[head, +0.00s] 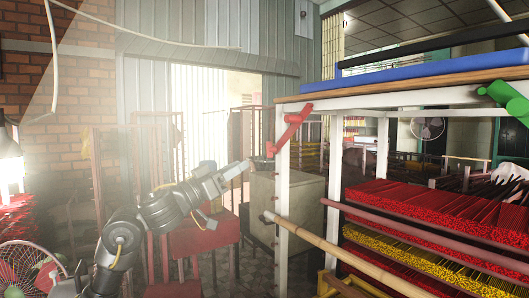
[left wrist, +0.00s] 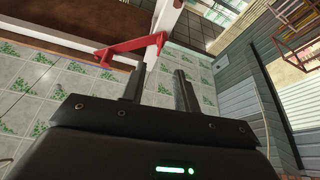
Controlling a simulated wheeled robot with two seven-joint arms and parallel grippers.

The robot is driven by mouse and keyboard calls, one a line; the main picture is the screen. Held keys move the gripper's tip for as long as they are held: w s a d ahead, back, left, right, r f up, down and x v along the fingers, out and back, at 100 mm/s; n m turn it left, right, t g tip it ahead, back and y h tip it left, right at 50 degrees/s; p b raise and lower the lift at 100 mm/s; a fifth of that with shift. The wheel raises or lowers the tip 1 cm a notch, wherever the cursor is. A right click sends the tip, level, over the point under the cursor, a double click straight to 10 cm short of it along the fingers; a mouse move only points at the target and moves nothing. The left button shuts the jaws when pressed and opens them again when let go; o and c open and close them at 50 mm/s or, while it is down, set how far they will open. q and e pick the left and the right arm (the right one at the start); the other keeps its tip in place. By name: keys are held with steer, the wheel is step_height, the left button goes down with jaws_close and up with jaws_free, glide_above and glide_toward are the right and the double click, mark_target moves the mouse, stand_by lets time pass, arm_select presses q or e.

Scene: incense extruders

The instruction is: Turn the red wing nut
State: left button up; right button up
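The red wing nut (head: 291,128) is a bent red piece on the white post (head: 283,185) of the rack, slanting from upper right to lower left in the head view. It also shows in the left wrist view (left wrist: 128,49), just beyond my fingers, against the white post. My left gripper (head: 243,168) is just left of and below the nut's lower end. In the left wrist view its two fingers (left wrist: 159,79) are apart with nothing between them, and a gap to the nut appears to remain. My right gripper is not in view.
The rack holds red and yellow incense sticks (head: 430,213) on the right, with a blue slab (head: 430,68) on top. A bamboo pole (head: 335,250) juts out low beside the post. A green piece (head: 508,100) sits at far right. A beige cabinet (head: 264,205) stands behind.

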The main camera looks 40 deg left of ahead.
mark_target(267, 149)
arm_select(q)
steer(key=p+x, duration=0.3)
steer(key=x, duration=0.5)
steer(key=shift+w+d+r+p, duration=0.1)
steer(key=shift+w+r+p, duration=0.2)
steer(key=shift+p, duration=0.1)
steer(key=shift+w+d+r, duration=0.1)
steer(key=shift+w+d, duration=0.05)
steer(key=shift+w, duration=0.5)
steer(key=shift+c, duration=0.3)
jaws_close()
